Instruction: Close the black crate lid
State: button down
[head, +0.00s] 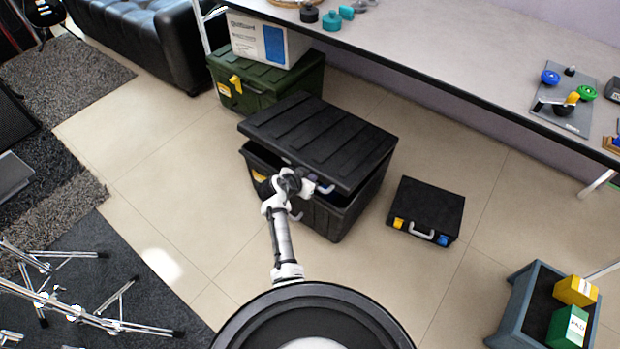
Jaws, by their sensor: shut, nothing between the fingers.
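The black crate (325,215) stands on the tiled floor in the middle of the head view. Its ribbed black lid (325,135) is partly open, with a dark gap between the lid's front edge and the crate's rim. My gripper (318,184) is at the lid's front edge, near the middle of the crate's front side. It is shut with nothing held. I cannot tell whether it touches the lid. The fingertips are small and partly lost against the dark crate.
A green crate (262,103) with a white box (262,42) on it stands behind. A small black case (425,208) lies to the right. A long table (450,60) runs along the back. Metal stands (75,295) are at the left.

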jog(key=shift+f, duration=0.1)
jog(key=f+b, duration=0.3)
jog(key=s+a+f+b, duration=0.1)
jog(key=f, duration=0.1)
jog(key=shift+s+f, duration=0.1)
jog(key=shift+f, duration=0.15)
jog(key=shift+r, duration=0.15)
